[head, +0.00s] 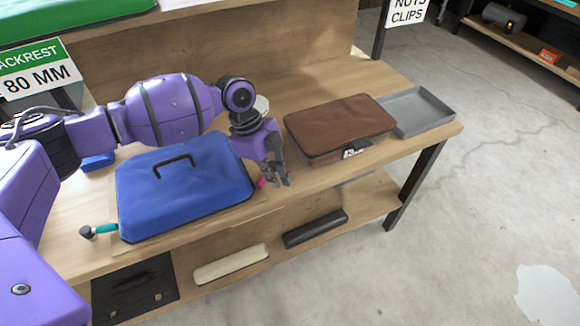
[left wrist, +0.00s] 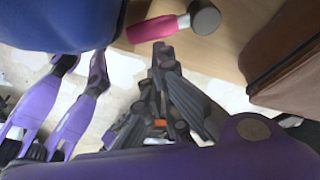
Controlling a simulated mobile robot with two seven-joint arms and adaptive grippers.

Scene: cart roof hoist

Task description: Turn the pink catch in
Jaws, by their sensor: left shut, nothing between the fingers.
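The pink catch (head: 261,183) sits at the right front side of the blue case (head: 190,178), largely hidden behind my left gripper (head: 281,183). In the left wrist view the pink catch (left wrist: 152,29) shows as a pink bar with a grey round knob at its right end, pointing away from the blue case (left wrist: 60,22). My left gripper is shut and empty, its fingertips (left wrist: 161,48) just below the bar in that view. I cannot tell whether they touch it. My right gripper is not in view.
A teal catch (head: 106,229) with a dark knob sticks out at the case's left front. A brown case (head: 338,128) and a grey tray (head: 415,110) stand to the right on the bench (head: 290,80). Cream and black rolls (head: 231,263) lie on the lower shelf.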

